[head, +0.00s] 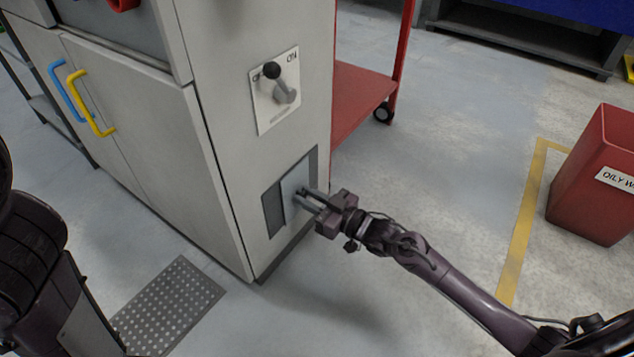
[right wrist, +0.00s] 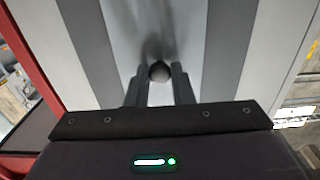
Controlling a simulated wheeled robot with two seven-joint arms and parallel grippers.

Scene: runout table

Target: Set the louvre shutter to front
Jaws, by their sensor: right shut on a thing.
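The louvre shutter is a pale sliding plate (head: 290,190) in a dark slot (head: 272,211) low on the side of the grey cabinet. Dark slot shows on both sides of the plate, so it stands between the slot's two ends. My right gripper (head: 303,198) is at the plate, its fingers shut on a small round dark knob (right wrist: 159,71). In the right wrist view the knob sits between the fingertips, with the pale plate (right wrist: 183,35) behind it. Lettering for the shutter's positions cannot be made out. My left gripper is out of view; part of my left arm shows at the left.
A lever switch (head: 279,84) with a black ball is above the slot. The cabinet (head: 225,150) has blue and yellow door handles. A red cart (head: 358,100) stands behind it, and a red bin (head: 596,175) at the right. Open floor lies between cabinet and bin.

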